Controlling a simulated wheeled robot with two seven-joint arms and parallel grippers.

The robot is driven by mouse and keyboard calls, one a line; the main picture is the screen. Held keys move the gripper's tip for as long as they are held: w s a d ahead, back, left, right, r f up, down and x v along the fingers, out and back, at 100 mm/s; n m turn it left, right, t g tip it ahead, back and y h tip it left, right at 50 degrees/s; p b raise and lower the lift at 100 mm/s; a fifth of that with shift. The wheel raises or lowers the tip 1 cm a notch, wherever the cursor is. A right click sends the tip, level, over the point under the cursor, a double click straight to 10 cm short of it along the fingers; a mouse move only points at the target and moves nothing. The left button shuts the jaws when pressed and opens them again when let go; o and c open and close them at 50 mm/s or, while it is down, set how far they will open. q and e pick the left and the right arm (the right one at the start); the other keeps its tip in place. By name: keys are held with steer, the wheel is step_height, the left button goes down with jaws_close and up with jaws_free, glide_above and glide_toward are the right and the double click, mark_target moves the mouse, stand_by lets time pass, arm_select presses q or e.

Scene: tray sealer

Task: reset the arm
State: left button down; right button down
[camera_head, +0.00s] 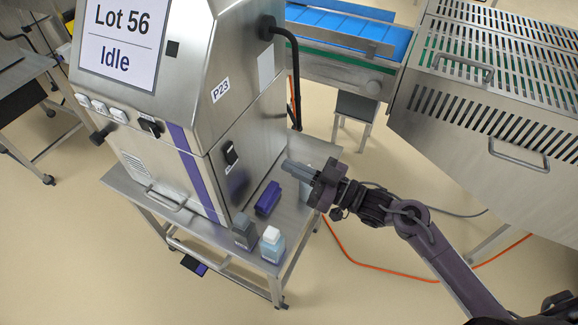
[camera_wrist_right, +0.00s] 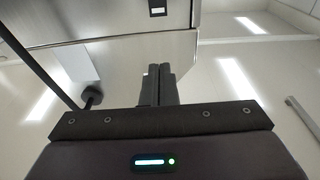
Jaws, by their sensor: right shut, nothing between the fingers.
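My right gripper (camera_head: 290,166) is in the head view, right of the steel tray sealer (camera_head: 190,60), with its fingers pointing left toward the machine's side. Its two fingers lie together, shut and empty; they also show together in the right wrist view (camera_wrist_right: 159,84). The gripper is above the right part of the steel stand (camera_head: 297,220). I cannot tell how far the fingertips are from the machine's side. The sealer's screen (camera_head: 120,40) reads "Lot 56 Idle". My left gripper is not in view.
A purple block (camera_head: 268,198), a dark grey box (camera_head: 244,232) and a white-capped bottle (camera_head: 271,245) stand on the stand. A blue conveyor (camera_head: 350,32) and a slotted steel guard (camera_head: 490,80) are behind and right. An orange cable (camera_head: 390,277) lies on the floor. Open floor is at front.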

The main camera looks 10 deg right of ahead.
stand_by(0.3)
steer(key=w+d+f+m+t+h, duration=0.1)
steer(key=d+f+m+h, duration=0.15)
steer(key=f, duration=0.55)
steer(key=w+d+f+m+h, duration=0.1)
steer(key=d+f+m+h, duration=0.2)
steer(key=f, duration=0.6)
steer(key=s+d+f+m+g+h, duration=0.1)
steer(key=s+d+f+h, duration=0.25)
steer(key=f, duration=0.55)
steer(key=s+d+f+m+g+h, duration=0.15)
steer(key=s+f, duration=0.25)
steer(key=f, duration=0.4)
steer(key=s+d+f+g+h, duration=0.3)
steer(key=s+f+g, duration=0.1)
steer(key=s+f, duration=0.95)
steer(key=s+f+g+h, duration=0.1)
steer(key=s+f, duration=0.3)
steer(key=s, duration=0.6)
steer(key=s+f+g+h, duration=0.1)
steer(key=s+f+g, duration=0.2)
steer(key=s, duration=0.7)
steer(key=shift+d+f+g+b, duration=0.3)
steer(key=shift+d+f+g, duration=0.05)
steer(key=shift+g, duration=0.2)
